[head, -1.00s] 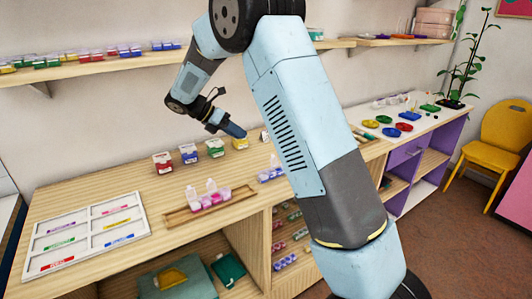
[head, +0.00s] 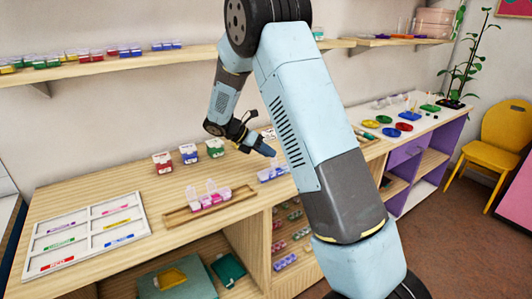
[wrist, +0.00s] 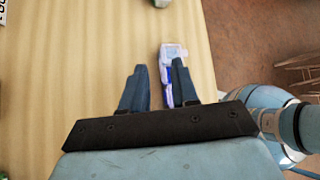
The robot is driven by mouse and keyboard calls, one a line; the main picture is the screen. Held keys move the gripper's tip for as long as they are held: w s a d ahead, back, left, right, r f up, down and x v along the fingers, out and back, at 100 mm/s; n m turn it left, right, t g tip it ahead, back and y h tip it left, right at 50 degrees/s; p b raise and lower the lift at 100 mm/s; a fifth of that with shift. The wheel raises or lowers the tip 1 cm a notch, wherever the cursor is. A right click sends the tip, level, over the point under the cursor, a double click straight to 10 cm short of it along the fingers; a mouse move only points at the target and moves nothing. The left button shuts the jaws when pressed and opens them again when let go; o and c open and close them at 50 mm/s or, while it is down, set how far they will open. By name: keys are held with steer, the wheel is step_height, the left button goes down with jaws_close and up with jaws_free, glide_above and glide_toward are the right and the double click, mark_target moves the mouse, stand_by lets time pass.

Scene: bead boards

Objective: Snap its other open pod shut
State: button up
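A pink pod case (head: 208,200) stands in a shallow wooden tray (head: 182,217) on the table, with two clear lids standing up. A purple-blue pod case (head: 270,174) lies to its right, partly hidden by my arm. In the wrist view a white and blue-purple case (wrist: 170,52) shows at the right fingertip, partly hidden by that finger; its lids are too small to read. My gripper (head: 270,151) is above and just behind the purple-blue case in the head view. Its two fingers (wrist: 156,67) are apart, with nothing visibly held between them.
Red, blue and green-labelled jars (head: 188,153) stand at the back. A white sorting frame (head: 87,236) lies at the left. A wall shelf (head: 110,62) runs above the table. Bare tabletop lies between the frame and the tray.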

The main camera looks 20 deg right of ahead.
mark_target(272, 168)
steer(key=shift+d+f, duration=0.1)
steer(key=shift+c, duration=0.3)
jaws_close()
steer(key=shift+s, duration=0.1)
steer(key=shift+s+d+r+m+t+y, duration=0.2)
steer(key=shift+s+m+t+y, duration=0.15)
steer(key=shift+t, duration=0.25)
steer(key=shift+s+d+r+m+t+y, duration=0.15)
steer(key=shift+s+m+t+y, duration=0.1)
steer(key=shift+s+m+t, duration=0.25)
steer(key=shift+s+d+m+t+y, duration=0.2)
steer(key=shift+s+m+t+y, duration=0.25)
steer(key=shift+s+t, duration=0.55)
steer(key=t, duration=0.1)
steer(key=s+m+t, duration=0.1)
steer(key=s+f+m+t, duration=0.1)
steer(key=t, duration=0.1)
steer(key=shift+d+y, duration=0.35)
steer(key=shift+d, duration=0.05)
steer(key=shift+s+d+f+m+t, duration=0.15)
steer(key=shift+s+f+m+t, duration=0.25)
steer(key=shift+t, duration=0.35)
steer(key=shift+s+d+f+m+t, duration=0.1)
steer(key=shift+s+f+m+t, duration=0.15)
steer(key=shift+m+t, duration=0.4)
